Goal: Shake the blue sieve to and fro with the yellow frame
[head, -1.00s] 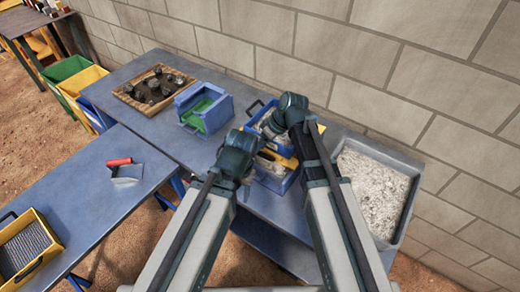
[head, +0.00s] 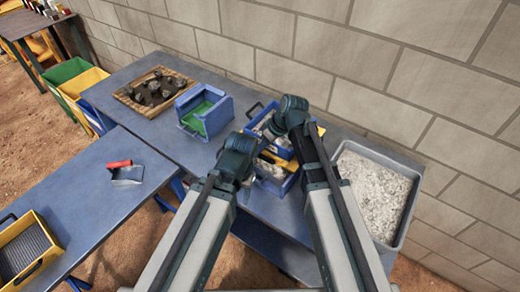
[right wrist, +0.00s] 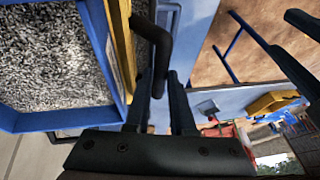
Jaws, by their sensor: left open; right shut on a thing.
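The blue sieve (head: 254,126) sits among the yellow frame's bars on the back table, with pale gravel in it. In the right wrist view the sieve's blue rim (right wrist: 104,52) surrounds grey gravel, beside the yellow frame (right wrist: 122,30). The yellow frame also shows between my arms in the head view (head: 283,162). My right gripper (right wrist: 165,85) is shut on a black handle (right wrist: 161,40) next to the yellow bar; in the head view my wrist hides this grip. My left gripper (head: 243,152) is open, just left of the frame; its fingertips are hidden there.
A blue bin (head: 293,181) stands under the frame. A grey gravel tray (head: 403,228) is to its right, by the block wall. A blue-green bin (head: 216,116) and a wooden tray of dark rocks (head: 122,95) are left. A red-handled scoop (head: 126,181) lies on the front table.

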